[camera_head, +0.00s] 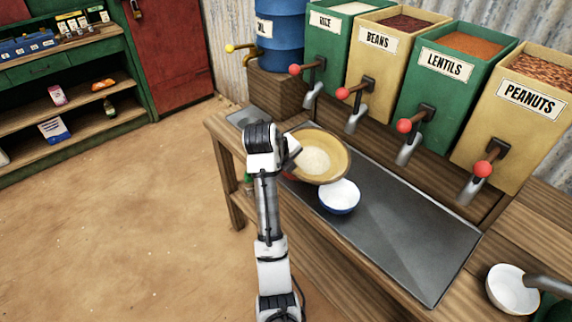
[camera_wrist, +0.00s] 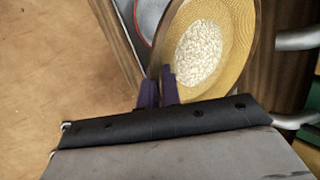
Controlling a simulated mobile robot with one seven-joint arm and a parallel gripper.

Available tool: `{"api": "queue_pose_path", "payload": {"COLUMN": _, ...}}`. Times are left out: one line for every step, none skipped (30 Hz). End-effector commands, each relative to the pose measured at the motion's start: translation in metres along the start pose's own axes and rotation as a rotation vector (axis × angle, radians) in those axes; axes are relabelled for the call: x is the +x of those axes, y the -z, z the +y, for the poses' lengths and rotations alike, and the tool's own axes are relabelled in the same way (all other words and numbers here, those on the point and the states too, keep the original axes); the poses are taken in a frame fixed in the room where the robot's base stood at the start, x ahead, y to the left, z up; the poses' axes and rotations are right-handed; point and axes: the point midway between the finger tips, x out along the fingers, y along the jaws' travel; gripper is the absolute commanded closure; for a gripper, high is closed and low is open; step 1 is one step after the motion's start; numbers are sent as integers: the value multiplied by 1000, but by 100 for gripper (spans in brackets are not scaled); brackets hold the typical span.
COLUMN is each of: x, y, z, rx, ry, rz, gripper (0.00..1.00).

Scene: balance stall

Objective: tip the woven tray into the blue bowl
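The woven tray (camera_head: 340,150) is a round, shallow, yellow-tan tray with a heap of white grain in its middle. It is held over the metal counter top and looks somewhat tilted. In the wrist view the tray (camera_wrist: 240,45) stretches up and right from my fingers. My gripper (camera_wrist: 160,88) is shut on its near rim; in the head view my wrist mostly hides the grip. The blue bowl (camera_head: 340,207), blue outside and white inside, stands on the counter just below and in front of the tray. I cannot tell whether it holds anything.
Bins marked rice (camera_head: 327,52), beans (camera_head: 378,75), lentils (camera_head: 440,98) and peanuts (camera_head: 512,130), with red-knobbed spouts, line the back. A blue drum (camera_head: 280,40) stands left of them. A white bowl (camera_head: 512,290) is at lower right. The metal counter (camera_head: 410,225) between is clear.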

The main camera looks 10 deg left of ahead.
Motion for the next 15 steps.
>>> {"api": "queue_pose_path", "payload": {"x": -2, "y": 3, "z": -2, "rx": 20, "ry": 2, "rz": -32, "gripper": 100}}
{"api": "queue_pose_path", "payload": {"x": -3, "y": 4, "z": -2, "rx": 32, "ry": 2, "rz": -50, "gripper": 100}}
{"api": "queue_pose_path", "payload": {"x": -4, "y": 5, "z": -3, "rx": 47, "ry": 1, "rz": -75, "gripper": 100}}
{"api": "queue_pose_path", "payload": {"x": -5, "y": 6, "z": -4, "rx": 58, "ry": 2, "rz": -95, "gripper": 100}}
{"api": "queue_pose_path", "payload": {"x": -6, "y": 7, "z": -4, "rx": 68, "ry": 1, "rz": -113, "gripper": 100}}
{"api": "queue_pose_path", "payload": {"x": -8, "y": 8, "z": -5, "rx": 83, "ry": 1, "rz": -136, "gripper": 100}}
{"api": "queue_pose_path", "payload": {"x": -9, "y": 8, "z": -6, "rx": 92, "ry": 1, "rz": -151, "gripper": 100}}
{"api": "queue_pose_path", "payload": {"x": -10, "y": 9, "z": -6, "rx": 101, "ry": 2, "rz": -165, "gripper": 100}}
{"api": "queue_pose_path", "payload": {"x": -11, "y": 10, "z": -7, "rx": 112, "ry": 1, "rz": -185, "gripper": 100}}
{"api": "queue_pose_path", "payload": {"x": -12, "y": 11, "z": -8, "rx": 122, "ry": 2, "rz": -200, "gripper": 100}}
{"api": "queue_pose_path", "payload": {"x": -14, "y": 12, "z": -9, "rx": 132, "ry": 2, "rz": -215, "gripper": 100}}
{"api": "queue_pose_path", "payload": {"x": -15, "y": 13, "z": -9, "rx": 143, "ry": 1, "rz": -235, "gripper": 100}}
{"api": "queue_pose_path", "payload": {"x": -16, "y": 14, "z": -10, "rx": 152, "ry": 2, "rz": -251, "gripper": 100}}
{"api": "queue_pose_path", "payload": {"x": -17, "y": 14, "z": -11, "rx": 161, "ry": 1, "rz": -265, "gripper": 100}}
{"api": "queue_pose_path", "payload": {"x": -18, "y": 16, "z": -12, "rx": 174, "ry": 1, "rz": -284, "gripper": 100}}
